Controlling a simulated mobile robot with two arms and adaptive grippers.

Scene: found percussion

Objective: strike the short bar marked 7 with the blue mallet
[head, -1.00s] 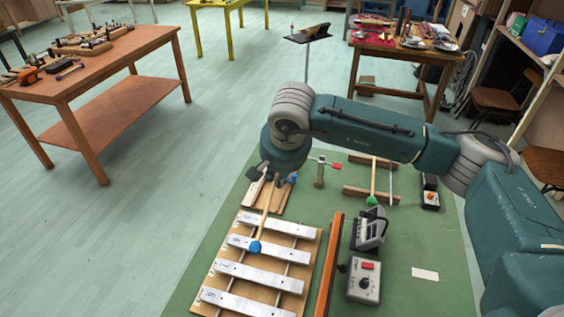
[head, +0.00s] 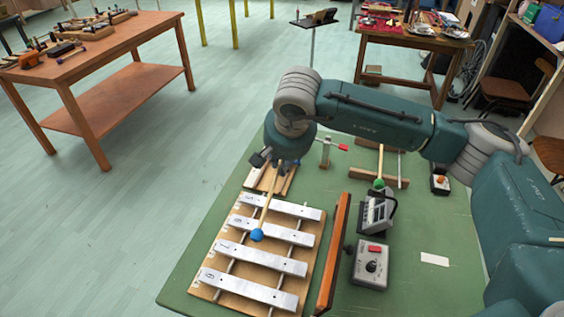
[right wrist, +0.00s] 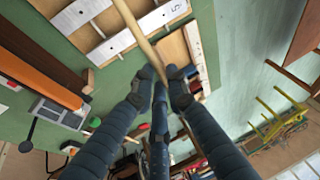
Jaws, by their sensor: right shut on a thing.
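My right gripper (head: 277,168) is shut on the blue mallet's wooden handle (head: 266,205); its dark fingers (right wrist: 160,82) close around that handle (right wrist: 135,30) in the right wrist view. The blue mallet head (head: 257,235) appears over the near edge of the second bar (head: 285,234), left of its middle; I cannot tell whether it touches. The short bar marked 7 (head: 262,259) looks to be the third from the far end, just nearer than the mallet head. Its small mark is hard to read. My left gripper is not in view.
The bars lie on a wooden frame on a green mat (head: 420,290). An orange-brown strip (head: 333,255) stands right of them, then a grey box with a red button (head: 371,265) and a metal device (head: 377,212).

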